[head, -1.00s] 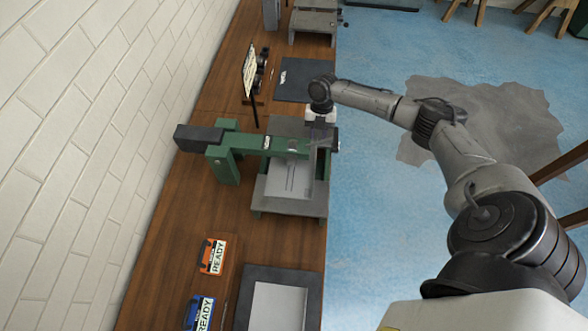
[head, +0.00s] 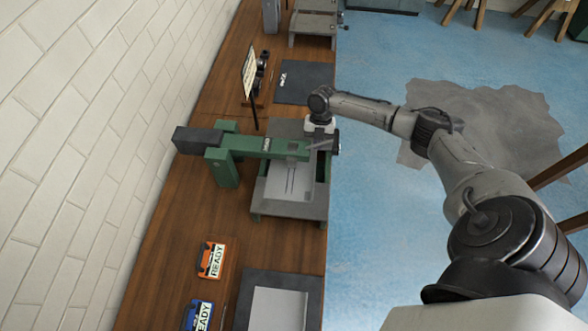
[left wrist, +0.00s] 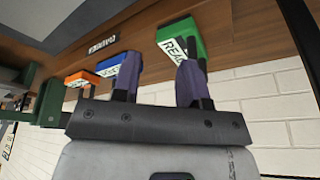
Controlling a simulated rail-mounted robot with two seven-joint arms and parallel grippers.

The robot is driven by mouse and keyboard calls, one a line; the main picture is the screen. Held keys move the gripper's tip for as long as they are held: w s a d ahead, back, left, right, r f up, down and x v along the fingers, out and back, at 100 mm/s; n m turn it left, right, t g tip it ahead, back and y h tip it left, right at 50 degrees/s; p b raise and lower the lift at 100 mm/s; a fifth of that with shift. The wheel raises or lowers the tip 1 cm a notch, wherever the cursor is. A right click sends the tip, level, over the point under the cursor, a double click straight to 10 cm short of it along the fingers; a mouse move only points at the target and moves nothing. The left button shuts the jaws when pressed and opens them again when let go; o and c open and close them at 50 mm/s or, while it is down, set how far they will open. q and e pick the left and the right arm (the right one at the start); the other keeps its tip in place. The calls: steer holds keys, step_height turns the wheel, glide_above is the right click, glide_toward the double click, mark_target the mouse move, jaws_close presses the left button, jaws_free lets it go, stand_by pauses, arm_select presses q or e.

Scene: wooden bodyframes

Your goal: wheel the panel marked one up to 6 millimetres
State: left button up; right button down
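A green machine (head: 270,147) with a long arm stands across the bench. A pale panel (head: 288,184) with dark lines lies on the grey bed under its arm. I cannot read a number on the panel. My right gripper (head: 324,146) is at the free end of the machine's arm, by the bed's right side; its fingers are too small to tell open or shut. My left gripper (left wrist: 155,82) shows only in the left wrist view. Its two purple fingers stand apart with nothing held between them.
A green READY block (left wrist: 181,40) shows beyond the left fingers.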

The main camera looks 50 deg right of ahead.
arm_select(q)
steer(key=shift+d+f, duration=0.1)
arm_select(e)
steer(key=shift+w+d+b, duration=0.35)
steer(key=shift+d+b, duration=0.2)
steer(key=shift+b, duration=0.15)
steer(key=shift+w+d+f+b, duration=0.1)
steer(key=shift+w+d+b, duration=0.45)
steer(key=shift+d+b, duration=0.45)
steer(key=shift+w+d+b, duration=0.55)
steer(key=shift+d+b, duration=0.3)
steer(key=shift+b, duration=0.2)
arm_select(q)
steer(key=shift+d+f+b, duration=0.1)
steer(key=shift+f+b, duration=0.4)
steer(key=shift+f, duration=2.6)
arm_select(e)
steer(key=shift+w+d, duration=0.3)
steer(key=shift+d, duration=0.2)
arm_select(q)
steer(key=shift+r, duration=0.1)
